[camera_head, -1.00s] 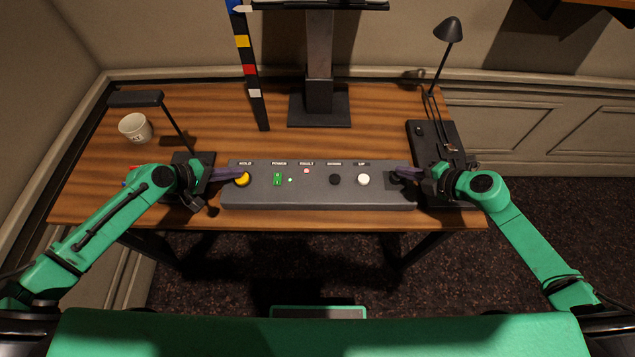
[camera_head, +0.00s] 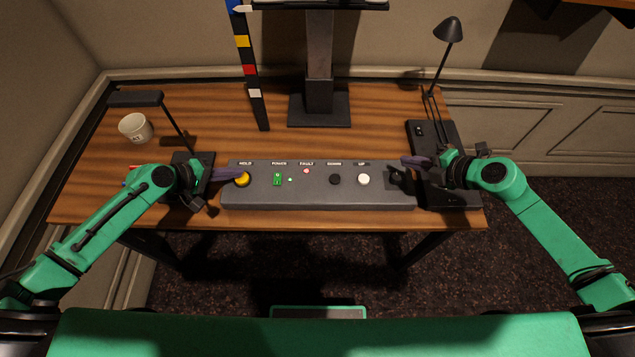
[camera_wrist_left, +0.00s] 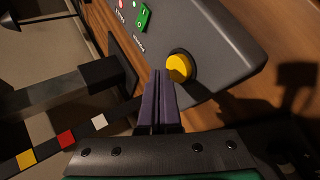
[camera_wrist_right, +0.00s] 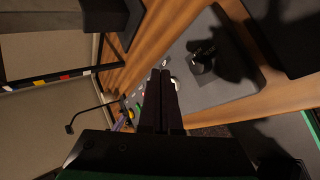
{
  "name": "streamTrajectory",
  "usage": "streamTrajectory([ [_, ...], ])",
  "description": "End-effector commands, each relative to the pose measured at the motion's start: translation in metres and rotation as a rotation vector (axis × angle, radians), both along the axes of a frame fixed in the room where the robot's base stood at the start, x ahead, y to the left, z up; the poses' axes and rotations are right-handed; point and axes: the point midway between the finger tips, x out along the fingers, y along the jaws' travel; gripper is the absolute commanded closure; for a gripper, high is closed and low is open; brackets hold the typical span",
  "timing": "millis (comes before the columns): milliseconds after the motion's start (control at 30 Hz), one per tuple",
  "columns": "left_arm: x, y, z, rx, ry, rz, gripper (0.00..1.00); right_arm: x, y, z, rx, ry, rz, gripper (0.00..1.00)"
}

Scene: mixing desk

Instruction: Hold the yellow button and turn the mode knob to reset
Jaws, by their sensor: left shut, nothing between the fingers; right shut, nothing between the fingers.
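The grey control box (camera_head: 310,197) lies along the front of the desk. Its yellow button (camera_head: 242,180), under the HOLD label, is at the left end and also shows in the left wrist view (camera_wrist_left: 180,67). My left gripper (camera_head: 238,174) is shut and empty, with its tips at the yellow button; I cannot tell whether they press it. The dark mode knob (camera_head: 397,176) is at the box's right end and shows in the right wrist view (camera_wrist_right: 203,60). My right gripper (camera_head: 404,160) is shut and empty, above and behind the knob, apart from it.
Between button and knob are a green power switch (camera_head: 277,179), a lit red fault lamp (camera_head: 306,171), a black button (camera_head: 335,179) and a white button (camera_head: 363,179). A monitor stand (camera_head: 319,105), a cup (camera_head: 135,127) and a desk lamp (camera_head: 447,32) stand behind.

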Motion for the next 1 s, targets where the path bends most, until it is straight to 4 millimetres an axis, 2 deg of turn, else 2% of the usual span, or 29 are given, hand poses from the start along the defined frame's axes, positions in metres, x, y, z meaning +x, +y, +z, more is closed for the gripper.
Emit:
streamTrajectory([
  [100,0.000,0.000,0.000,0.000,0.000,0.000,1.00,0.000,-0.001,0.015,-0.002,-0.001,0.000,1.00],
  [233,0.000,0.000,0.000,0.000,0.000,0.000,1.00,0.000,0.000,0.023,0.000,0.000,0.000,1.00],
  [1000,0.000,0.000,-0.009,0.000,0.000,0.000,1.00,0.000,0.000,0.020,0.001,0.000,-0.001,1.00],
])
